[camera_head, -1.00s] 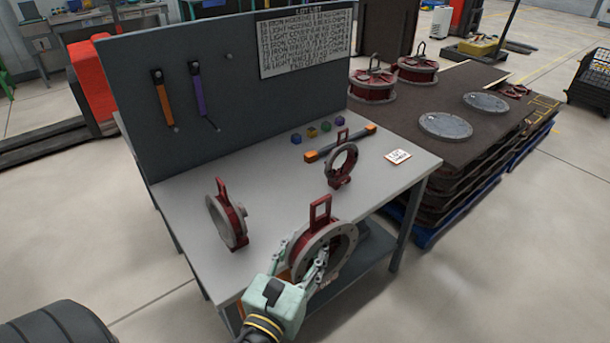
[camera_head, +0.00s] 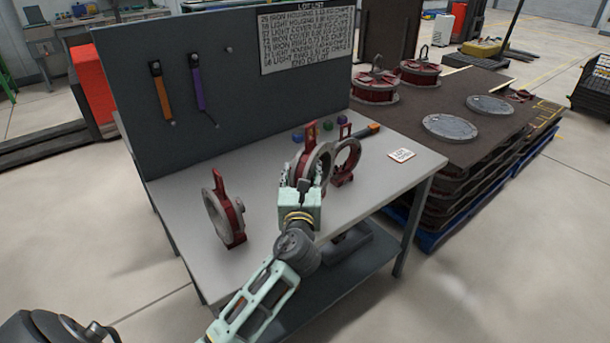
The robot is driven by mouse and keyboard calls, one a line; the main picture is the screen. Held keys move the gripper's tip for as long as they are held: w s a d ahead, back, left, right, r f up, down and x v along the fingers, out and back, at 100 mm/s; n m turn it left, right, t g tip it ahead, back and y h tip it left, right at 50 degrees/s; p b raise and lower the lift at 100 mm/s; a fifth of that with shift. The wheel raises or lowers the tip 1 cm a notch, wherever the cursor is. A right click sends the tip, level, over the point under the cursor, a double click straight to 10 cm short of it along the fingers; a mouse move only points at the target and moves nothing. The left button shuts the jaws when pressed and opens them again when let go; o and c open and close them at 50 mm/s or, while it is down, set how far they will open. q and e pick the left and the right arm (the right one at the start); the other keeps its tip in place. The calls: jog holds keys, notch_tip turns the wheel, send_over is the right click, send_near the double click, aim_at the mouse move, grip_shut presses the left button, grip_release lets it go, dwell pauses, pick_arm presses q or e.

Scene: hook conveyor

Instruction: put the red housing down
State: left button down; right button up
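My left gripper (camera_head: 303,180) is shut on a red housing (camera_head: 321,163), a grey-faced ring with a red upright handle. The gripper hides its lower part, so I cannot tell whether it touches the grey table (camera_head: 275,235). A second red housing (camera_head: 347,158) stands upright just behind and to the right, partly covered by the held one. A third red housing (camera_head: 226,213) stands upright at the table's left. My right gripper is not in view.
The grey backboard (camera_head: 215,110) carries an orange tool (camera_head: 160,92), a purple tool (camera_head: 197,88) and a list. The front middle and right of the tabletop are clear.

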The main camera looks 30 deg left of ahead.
pick_arm(q)
jog(key=w+a+f+b, duration=0.3)
jog(key=w+a+f, duration=0.2)
jog(key=a+f, duration=0.4)
jog(key=shift+f, duration=0.35)
jog(key=shift+f+b, duration=0.1)
jog(key=shift+b, duration=0.3)
jog(key=c, duration=1.3)
grip_release()
jog(key=shift+f, duration=0.3)
jog(key=o, duration=0.4)
jog(key=shift+s+r, duration=0.1)
